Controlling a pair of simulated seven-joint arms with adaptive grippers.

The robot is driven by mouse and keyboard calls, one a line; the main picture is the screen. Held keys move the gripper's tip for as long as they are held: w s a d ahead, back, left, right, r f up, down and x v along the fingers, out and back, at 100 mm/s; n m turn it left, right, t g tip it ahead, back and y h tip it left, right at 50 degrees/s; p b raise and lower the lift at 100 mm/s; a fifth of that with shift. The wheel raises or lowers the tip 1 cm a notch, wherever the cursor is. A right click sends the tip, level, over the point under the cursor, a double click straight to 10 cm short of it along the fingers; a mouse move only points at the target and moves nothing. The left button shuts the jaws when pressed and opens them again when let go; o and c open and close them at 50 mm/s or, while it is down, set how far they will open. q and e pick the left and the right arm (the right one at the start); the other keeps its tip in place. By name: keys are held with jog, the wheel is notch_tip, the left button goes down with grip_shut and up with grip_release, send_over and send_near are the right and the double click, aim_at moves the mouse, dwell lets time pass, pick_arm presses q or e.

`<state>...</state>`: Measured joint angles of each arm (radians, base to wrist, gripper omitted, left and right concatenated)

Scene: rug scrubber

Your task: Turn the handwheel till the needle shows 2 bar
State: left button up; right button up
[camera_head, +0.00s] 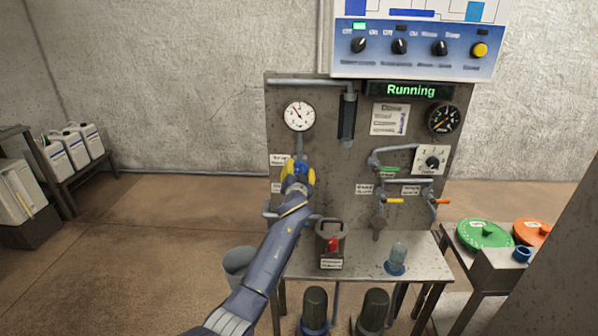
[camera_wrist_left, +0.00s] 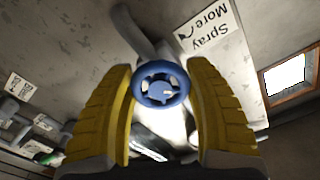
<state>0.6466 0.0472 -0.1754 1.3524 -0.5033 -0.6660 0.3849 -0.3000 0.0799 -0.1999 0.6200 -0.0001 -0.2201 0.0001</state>
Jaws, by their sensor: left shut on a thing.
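The blue handwheel (camera_wrist_left: 161,88) sits between the two yellow fingers of my left gripper in the left wrist view. My left gripper (camera_head: 298,172) is shut on it, on the pipe below the gauge in the head view, and hides most of it. A label reading "Spray More" with a curved arrow (camera_wrist_left: 208,32) is beside the wheel. The round white pressure gauge (camera_head: 299,115) is on the panel above my gripper. Its needle points to the upper left; the numbers are too small to read. My right gripper is not in view.
The grey panel (camera_head: 325,170) carries a second, black gauge (camera_head: 443,118), a dial (camera_head: 431,162) and yellow and orange valve levers. A "Running" display (camera_head: 410,90) is lit. A container with a red part (camera_head: 331,243) and a clear jar (camera_head: 397,257) stand on the bench below.

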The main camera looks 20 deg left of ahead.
pick_arm(q)
jog(key=m, duration=0.5)
jog(key=shift+m, duration=0.3)
jog(key=shift+a+r+m, duration=0.1)
jog(key=shift+m, duration=2)
jog(key=o, duration=1.2)
jog(key=v, duration=1.2)
jog(key=shift+s, duration=0.1)
